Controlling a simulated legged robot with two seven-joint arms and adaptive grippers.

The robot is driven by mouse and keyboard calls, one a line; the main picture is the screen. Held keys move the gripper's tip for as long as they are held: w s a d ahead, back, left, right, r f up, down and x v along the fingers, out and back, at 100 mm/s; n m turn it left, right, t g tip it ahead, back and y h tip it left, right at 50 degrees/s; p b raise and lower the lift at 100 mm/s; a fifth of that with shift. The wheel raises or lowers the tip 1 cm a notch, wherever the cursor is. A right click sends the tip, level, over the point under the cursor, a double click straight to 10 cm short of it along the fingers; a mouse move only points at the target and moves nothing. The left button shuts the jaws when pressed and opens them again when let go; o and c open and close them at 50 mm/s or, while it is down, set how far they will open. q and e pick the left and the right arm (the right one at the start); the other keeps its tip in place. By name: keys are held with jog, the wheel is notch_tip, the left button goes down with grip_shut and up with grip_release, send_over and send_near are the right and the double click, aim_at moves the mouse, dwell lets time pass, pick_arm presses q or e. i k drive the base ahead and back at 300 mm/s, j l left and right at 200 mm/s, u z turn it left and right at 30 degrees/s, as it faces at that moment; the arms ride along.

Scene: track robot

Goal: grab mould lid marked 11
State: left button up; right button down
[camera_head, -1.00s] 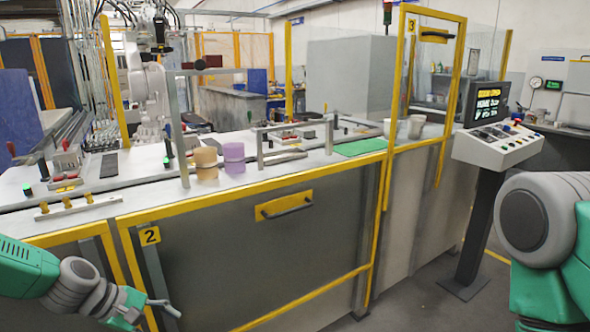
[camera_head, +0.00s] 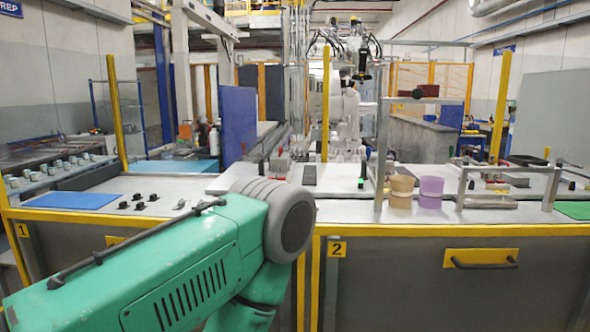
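I cannot make out a mould lid or a mark 11 on any object. A tan round piece (camera_head: 402,190) and a purple round piece (camera_head: 430,191) stand side by side on the white bench (camera_head: 350,212), right of the middle. Several small dark parts (camera_head: 138,202) lie on the bench at the left, too small to identify. My green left arm fills the lower left and hides part of the bench; its gripper is out of the picture. My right gripper is not in view either.
A blue mat (camera_head: 72,201) lies on the left bench. Several light-coloured pieces (camera_head: 72,161) sit in a row behind it. A low grey frame (camera_head: 510,180) stands right of the purple piece. Yellow posts (camera_head: 502,105) and the yellow-edged bench front (camera_head: 430,229) bound the work area.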

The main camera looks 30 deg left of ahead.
aim_at(280, 157)
jog(key=u, duration=1.35)
